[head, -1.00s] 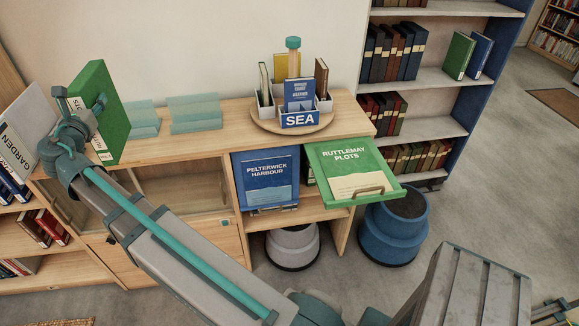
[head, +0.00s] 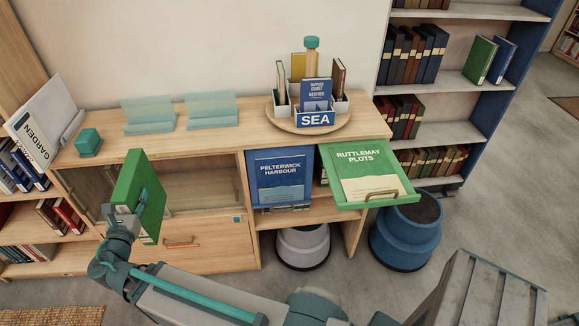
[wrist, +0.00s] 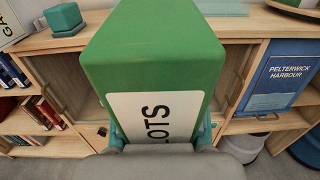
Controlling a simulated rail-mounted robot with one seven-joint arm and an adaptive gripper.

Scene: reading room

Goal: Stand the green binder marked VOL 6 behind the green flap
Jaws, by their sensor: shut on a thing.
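A green binder (head: 142,190) is held in my gripper (head: 128,212) in front of the low cabinet's left part, apart from it. In the wrist view the binder (wrist: 160,50) fills the middle; its white label shows the letters "LOTS", and no VOL number can be read. The green flap (head: 345,155), marked RUTTLEMAY PLOTS, is raised and sticks out toward the front at the cabinet's right end. A paper sheet and a handle are on it. Below it a dark opening shows at its left edge; most of the inside is hidden.
A blue flap (head: 280,175) marked PELTERWICK HARBOUR hangs shut left of the green one. A round tray (head: 275,112) with a SEA box stands on top. Grey (head: 302,245) and blue (head: 402,235) stools stand below. A GARDEN book (head: 35,140) leans at left.

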